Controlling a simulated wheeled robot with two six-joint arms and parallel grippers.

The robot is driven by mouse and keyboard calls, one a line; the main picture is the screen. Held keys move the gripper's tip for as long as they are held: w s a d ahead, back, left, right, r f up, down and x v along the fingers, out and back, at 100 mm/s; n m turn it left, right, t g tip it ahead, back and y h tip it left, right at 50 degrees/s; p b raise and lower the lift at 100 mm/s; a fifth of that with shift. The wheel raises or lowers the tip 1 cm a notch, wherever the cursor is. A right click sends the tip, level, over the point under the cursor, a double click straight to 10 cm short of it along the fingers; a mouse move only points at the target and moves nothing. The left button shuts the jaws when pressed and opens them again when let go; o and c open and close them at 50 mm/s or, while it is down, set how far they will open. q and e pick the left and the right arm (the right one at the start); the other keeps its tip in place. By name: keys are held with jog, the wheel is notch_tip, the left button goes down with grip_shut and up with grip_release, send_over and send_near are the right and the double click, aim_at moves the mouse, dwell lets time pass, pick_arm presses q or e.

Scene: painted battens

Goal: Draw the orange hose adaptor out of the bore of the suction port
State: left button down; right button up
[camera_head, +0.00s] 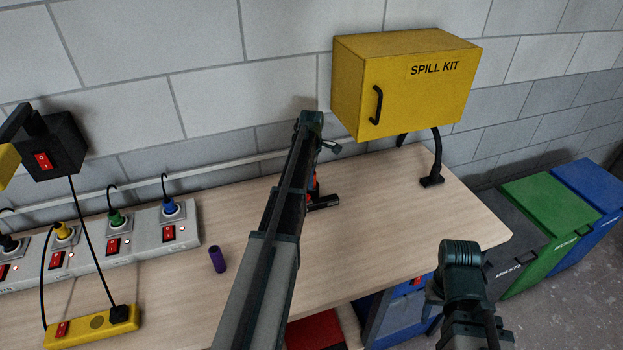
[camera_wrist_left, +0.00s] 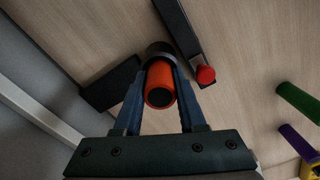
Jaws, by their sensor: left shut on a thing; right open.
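The orange hose adaptor (camera_wrist_left: 160,76) is a short hollow cylinder in the left wrist view, its open end facing the camera. My left gripper (camera_wrist_left: 159,71) is shut on it, one finger on each side. The far end of the adaptor meets the dark round mouth of the suction port (camera_wrist_left: 158,47). How deep it sits in the bore is hidden. In the head view the port's black part (camera_head: 324,202) shows beside my left arm, which covers most of it. My right arm shows at the lower right, but I cannot make out its fingers.
A black bar with a red knob (camera_wrist_left: 205,75) is close by the port. A yellow spill kit box (camera_head: 400,80) overhangs behind. Power strips (camera_head: 150,238) fill the left.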

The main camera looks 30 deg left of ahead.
pick_arm(q)
jog(key=shift+r, duration=0.1)
jog(key=shift+r+p, duration=2.8)
jog(key=shift+p, duration=0.05)
notch_tip(320, 180, up, 3)
jog(key=p, duration=0.3)
